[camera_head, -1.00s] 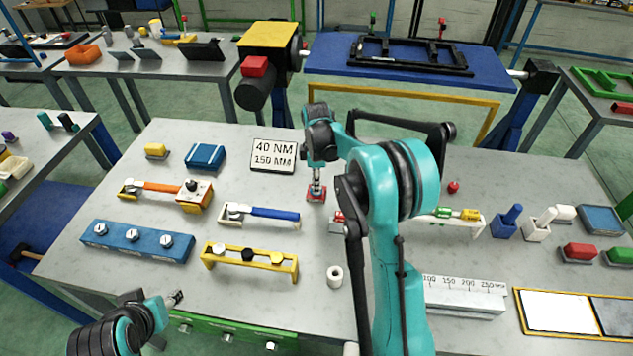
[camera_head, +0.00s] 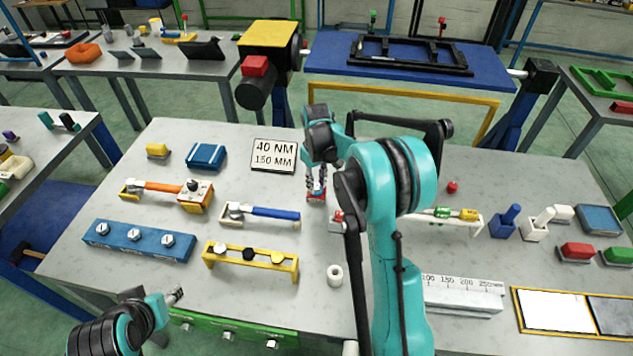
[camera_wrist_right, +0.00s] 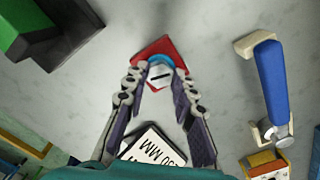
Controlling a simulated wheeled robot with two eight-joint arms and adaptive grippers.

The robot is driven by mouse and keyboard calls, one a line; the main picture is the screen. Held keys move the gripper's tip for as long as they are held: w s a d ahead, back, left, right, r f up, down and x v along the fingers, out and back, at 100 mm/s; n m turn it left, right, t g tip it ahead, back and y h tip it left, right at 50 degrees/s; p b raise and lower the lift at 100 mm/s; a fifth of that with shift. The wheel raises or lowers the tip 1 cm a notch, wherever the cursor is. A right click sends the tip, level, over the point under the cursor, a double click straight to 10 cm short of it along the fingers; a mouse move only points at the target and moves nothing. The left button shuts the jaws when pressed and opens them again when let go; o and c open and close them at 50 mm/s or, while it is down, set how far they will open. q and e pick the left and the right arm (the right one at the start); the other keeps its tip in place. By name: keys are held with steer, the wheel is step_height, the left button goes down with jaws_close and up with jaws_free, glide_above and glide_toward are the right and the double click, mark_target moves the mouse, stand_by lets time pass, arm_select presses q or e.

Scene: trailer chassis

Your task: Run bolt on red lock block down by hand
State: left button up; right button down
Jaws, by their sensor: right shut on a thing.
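The red lock block (camera_head: 317,199) sits on the grey table near the middle in the head view, and it shows in the right wrist view (camera_wrist_right: 148,48). A pale bolt head (camera_wrist_right: 160,75) with a dark slot and a blue ring (camera_wrist_right: 161,60) stands over the red block. My right gripper (camera_head: 316,190) points down at the block, and its two fingers are shut on the bolt from either side in the right wrist view (camera_wrist_right: 160,84). The block is partly hidden by the fingers and bolt. My left gripper (camera_head: 176,294) hangs at the table's front edge, too small to judge.
The 40 NM / 150 MM sign (camera_head: 273,155) stands behind the block. A blue-handled tool (camera_head: 262,211) lies left of it. A yellow rack (camera_head: 250,262), a white ring (camera_head: 335,275) and a ruler block (camera_head: 462,294) are nearer the front.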

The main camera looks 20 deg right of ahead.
steer(key=m, duration=1.3)
steer(key=shift+m+p, duration=0.3)
steer(key=shift+m, duration=0.1)
steer(key=m, duration=0.6)
steer(key=shift+w, duration=0.1)
steer(key=m, duration=0.6)
steer(key=shift+r+m, duration=0.1)
steer(key=shift+m, duration=0.3)
steer(key=c, duration=1.2)
jaws_free()
